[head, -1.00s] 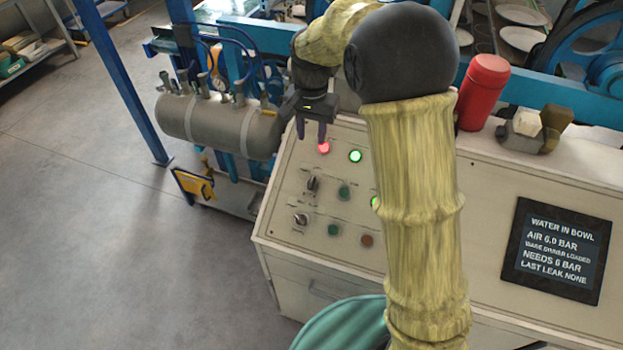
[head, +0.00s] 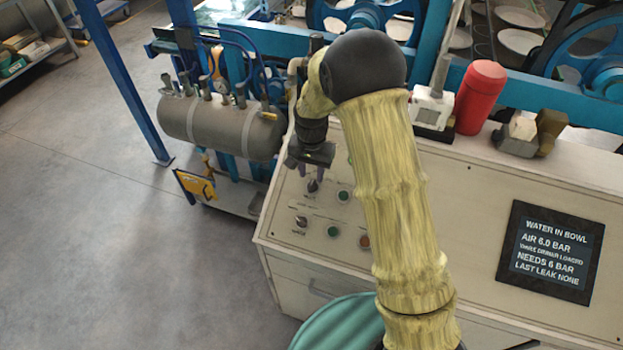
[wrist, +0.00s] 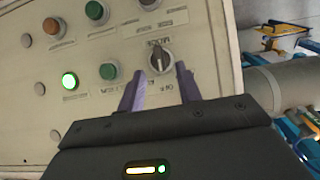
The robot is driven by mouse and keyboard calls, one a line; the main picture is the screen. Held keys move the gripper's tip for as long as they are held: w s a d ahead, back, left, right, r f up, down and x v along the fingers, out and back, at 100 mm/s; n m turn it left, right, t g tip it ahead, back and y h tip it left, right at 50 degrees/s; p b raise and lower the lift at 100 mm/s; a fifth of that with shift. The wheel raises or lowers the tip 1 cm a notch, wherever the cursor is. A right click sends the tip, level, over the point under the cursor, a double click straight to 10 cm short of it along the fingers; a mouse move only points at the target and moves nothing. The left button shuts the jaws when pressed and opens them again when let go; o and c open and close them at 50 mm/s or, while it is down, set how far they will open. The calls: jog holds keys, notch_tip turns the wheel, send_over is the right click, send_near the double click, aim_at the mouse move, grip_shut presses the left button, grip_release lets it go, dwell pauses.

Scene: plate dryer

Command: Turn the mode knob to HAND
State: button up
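The mode knob (head: 313,186) is a small dark selector knob, the upper of two at the left of the cream panel. In the wrist view the knob (wrist: 160,58) shows a pale pointer line, with small printing around it that is too blurred to read fully. My gripper (head: 311,172) is over the panel right at this knob, pointing down at it. In the wrist view its two purple fingers (wrist: 160,69) are spread, one on each side of the knob. The knob sits at the tips with gaps on both sides, and I see no clear contact.
A second knob (head: 301,221) sits below the mode knob. Green buttons (head: 343,195) and a lit green lamp (wrist: 69,80) are close by. A red cylinder (head: 481,97) stands on the panel's back edge. A grey tank (head: 220,128) is at left. A display (head: 550,252) reads AIR 6.0 BAR.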

aim_at(312, 184)
jog(key=shift+f+p, duration=0.5)
jog(key=shift+f, duration=1.9)
jog(key=c, duration=0.6)
